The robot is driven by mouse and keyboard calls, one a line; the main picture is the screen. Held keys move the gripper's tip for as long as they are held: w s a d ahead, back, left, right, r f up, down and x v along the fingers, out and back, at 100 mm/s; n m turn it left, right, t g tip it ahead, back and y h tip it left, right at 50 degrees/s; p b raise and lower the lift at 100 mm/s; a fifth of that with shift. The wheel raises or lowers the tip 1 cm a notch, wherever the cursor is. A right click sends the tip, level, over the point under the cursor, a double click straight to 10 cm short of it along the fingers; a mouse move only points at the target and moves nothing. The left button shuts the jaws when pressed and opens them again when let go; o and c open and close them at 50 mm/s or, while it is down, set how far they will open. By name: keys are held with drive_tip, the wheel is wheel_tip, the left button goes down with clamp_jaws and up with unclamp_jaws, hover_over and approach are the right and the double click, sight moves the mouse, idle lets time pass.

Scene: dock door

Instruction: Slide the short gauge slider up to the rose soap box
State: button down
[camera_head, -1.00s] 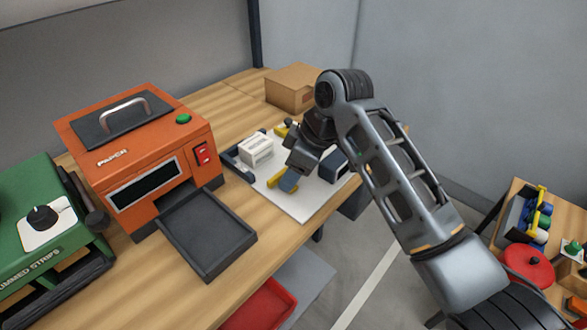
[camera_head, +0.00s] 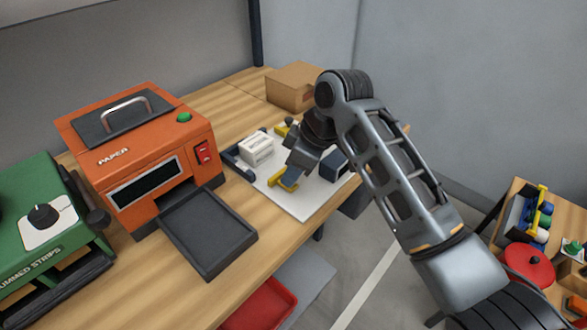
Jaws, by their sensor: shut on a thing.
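A white board (camera_head: 301,209) lies on the wooden bench, with a small yellow piece (camera_head: 282,184) near its front, most likely the short gauge slider. My gripper (camera_head: 289,180) points down at it and is shut on it, and its fingers hide part of it. A small pale box (camera_head: 257,149) with faint markings stands behind and left of the gripper, apart from the yellow piece. It is probably the soap box, though its rose colour does not show. Another yellow piece (camera_head: 281,130) shows behind, partly hidden by my arm.
A dark bar (camera_head: 238,167) runs along the board's left side. A dark blue block (camera_head: 333,166) stands right of the gripper. An orange machine (camera_head: 150,155) with a dark tray (camera_head: 208,235) is at left. A cardboard box (camera_head: 293,86) stands behind.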

sight(280, 173)
drive_tip(key=shift+w+a+b, duration=0.3)
drive_tip(key=shift+w+a, duration=0.35)
drive_tip(key=shift+a, duration=0.2)
drive_tip(key=shift+w+a+b, duration=0.25)
drive_tip(key=shift+w+a, duration=0.4)
drive_tip(key=shift+a, duration=0.15)
drive_tip(key=c, duration=0.9)
unclamp_jaws()
drive_tip(key=shift+r, duration=0.1)
drive_tip(key=v, duration=0.7)
drive_tip(key=shift+d+r+b, duration=0.2)
drive_tip(key=shift+r+b, duration=0.1)
drive_tip(key=shift+b, duration=0.1)
drive_tip(key=shift+c, duration=0.2)
